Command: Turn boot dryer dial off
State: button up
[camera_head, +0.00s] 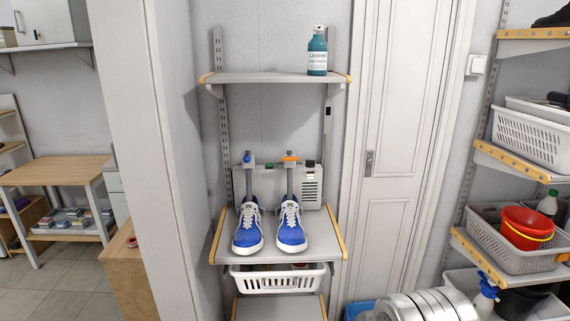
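The boot dryer (311,186) is a pale grey box with a vent grille at its right end. It stands at the back of the middle shelf against the wall. Two upright grey tubes rise in front of it, with a blue knob (247,158) at the left one and an orange piece (290,157) at the right one. A small black knob-like part (311,163) sits on the box's top right; I cannot tell whether it is the dial, or how it is set. Blue-and-white shoes (291,228) stand in front and hide the lower box. My gripper is not in view.
A teal bottle (317,55) stands on the shelf above (270,78). A white basket (278,283) hangs below the shoes. A closed door (405,130) is to the right, then shelves with baskets (528,133). A rounded silvery object (425,306) is at the bottom right.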

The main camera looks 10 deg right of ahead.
aim_at(310, 163)
jog(key=u, duration=0.35)
jog(key=i, duration=1.5)
